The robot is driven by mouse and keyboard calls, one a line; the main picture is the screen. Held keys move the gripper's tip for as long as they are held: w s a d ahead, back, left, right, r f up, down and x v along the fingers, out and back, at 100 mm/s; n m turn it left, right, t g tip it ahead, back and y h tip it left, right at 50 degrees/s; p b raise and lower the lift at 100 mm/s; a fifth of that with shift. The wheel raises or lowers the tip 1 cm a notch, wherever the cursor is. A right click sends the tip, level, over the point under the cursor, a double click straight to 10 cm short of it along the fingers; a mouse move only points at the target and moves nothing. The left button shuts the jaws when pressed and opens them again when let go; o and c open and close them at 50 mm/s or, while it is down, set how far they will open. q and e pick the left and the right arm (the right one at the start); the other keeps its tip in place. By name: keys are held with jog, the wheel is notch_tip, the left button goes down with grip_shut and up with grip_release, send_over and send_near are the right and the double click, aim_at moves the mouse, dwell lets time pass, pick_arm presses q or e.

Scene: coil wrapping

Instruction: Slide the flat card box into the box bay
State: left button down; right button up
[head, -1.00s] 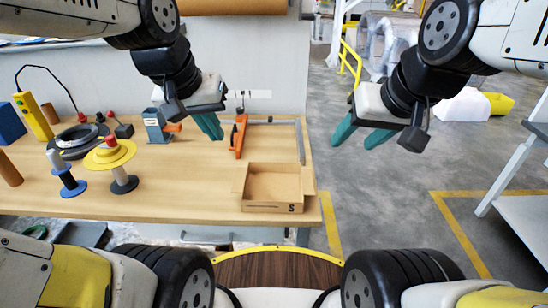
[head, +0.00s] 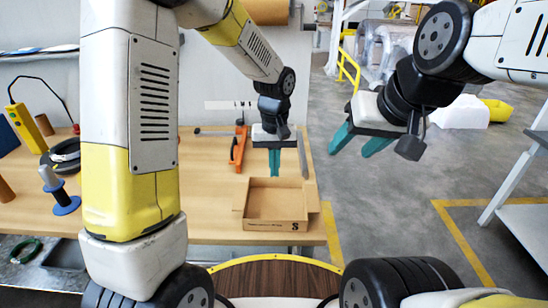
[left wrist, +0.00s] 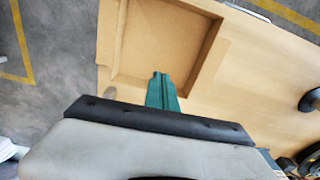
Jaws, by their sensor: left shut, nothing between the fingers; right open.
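The flat card box (head: 249,223), an open brown tray marked "S", lies on the table near its front right corner, flaps out at its sides. It also shows in the left wrist view (left wrist: 150,35). My left gripper (head: 275,172) is shut and empty, fingers pointing down at the box's far wall; whether they touch it I cannot tell. Its fingertips show by the box wall in the left wrist view (left wrist: 160,76). My right gripper (head: 352,152) is open and empty, right of the table. Grey rails (head: 304,152) at the table's back right may edge the box bay; no label shows.
An orange tool (head: 238,150) stands on the table (head: 208,205) behind and left of the box. A blue-based spool (head: 63,198) and a black ring (head: 66,155) are at the left. My left arm hides part of the table. Bare tabletop lies left of the box.

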pick_arm(q)
send_over(274, 191)
jog(key=s, duration=0.4)
notch_tip(274, 191, down, 8)
jog(key=shift+r, duration=0.25)
jog(key=w, duration=0.3)
jog(key=shift+f, duration=0.35)
jog(key=shift+w, duration=0.5)
